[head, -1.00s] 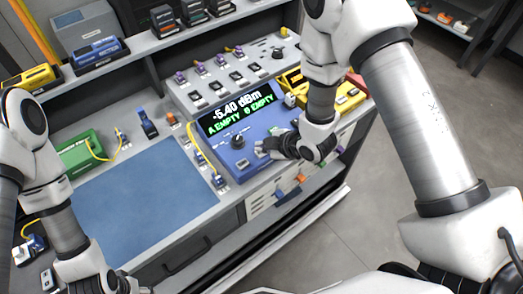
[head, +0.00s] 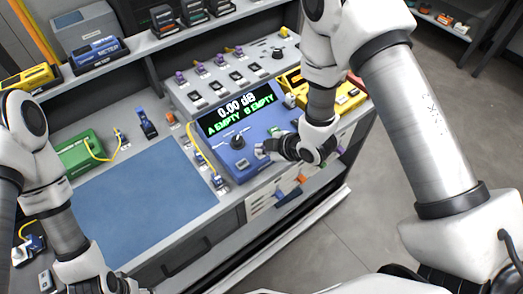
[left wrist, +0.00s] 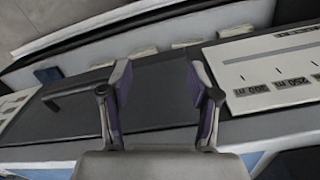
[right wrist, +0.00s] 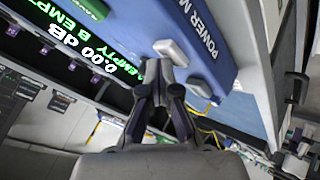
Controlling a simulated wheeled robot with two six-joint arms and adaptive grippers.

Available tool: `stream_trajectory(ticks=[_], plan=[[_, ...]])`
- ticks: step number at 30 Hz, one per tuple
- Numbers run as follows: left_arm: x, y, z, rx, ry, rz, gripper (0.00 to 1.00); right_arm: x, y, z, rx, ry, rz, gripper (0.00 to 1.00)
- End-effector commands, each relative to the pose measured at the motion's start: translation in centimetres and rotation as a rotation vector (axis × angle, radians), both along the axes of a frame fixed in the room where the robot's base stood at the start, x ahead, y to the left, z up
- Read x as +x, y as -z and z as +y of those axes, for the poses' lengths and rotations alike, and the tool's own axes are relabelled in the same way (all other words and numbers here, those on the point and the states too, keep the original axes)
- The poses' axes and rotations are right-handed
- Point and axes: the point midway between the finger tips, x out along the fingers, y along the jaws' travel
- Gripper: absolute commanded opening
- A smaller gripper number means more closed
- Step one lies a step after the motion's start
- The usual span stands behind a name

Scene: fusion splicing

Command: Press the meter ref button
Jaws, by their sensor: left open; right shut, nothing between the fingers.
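The blue power meter (head: 224,158) sits on the bench, its lit display (head: 238,110) reading "0.00 dB" and "A EMPTY B EMPTY". My right gripper (head: 264,150) is shut and empty, low over the right side of the meter's front face. In the right wrist view its closed fingertips (right wrist: 163,88) are at or just short of a light grey button (right wrist: 170,51); I cannot tell whether they touch. A second grey button (right wrist: 199,87) lies beside it. The button labels are not readable. My left gripper (left wrist: 160,82) is open and empty above the bench's front edge.
A black knob (head: 238,142) stands on the meter, left of my right gripper. A yellow cable (head: 203,157) runs along the meter's left side. A blue mat (head: 145,205) lies clear to the left. A yellow device (head: 347,97) stands behind my right arm.

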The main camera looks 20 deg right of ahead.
Motion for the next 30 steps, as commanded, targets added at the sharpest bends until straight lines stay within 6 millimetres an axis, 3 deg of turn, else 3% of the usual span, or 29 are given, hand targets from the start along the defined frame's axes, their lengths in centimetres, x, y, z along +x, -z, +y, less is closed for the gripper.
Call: stream_trajectory(ticks=[9, 20, 30], plan=[[0.0, -1.3, 0.0, 0.000, 0.000, 0.000, 0.62, 0.0, -1.7, 0.0, 0.000, 0.000, 0.000, 0.00], [0.0, -1.4, 0.0, 0.000, 0.000, 0.000, 0.62, 0.0, -1.9, 0.0, 0.000, 0.000, 0.000, 0.00], [0.0, -4.0, 0.0, 0.000, 0.000, 0.000, 0.62, 0.0, -5.3, 0.0, 0.000, 0.000, 0.000, 0.00]])
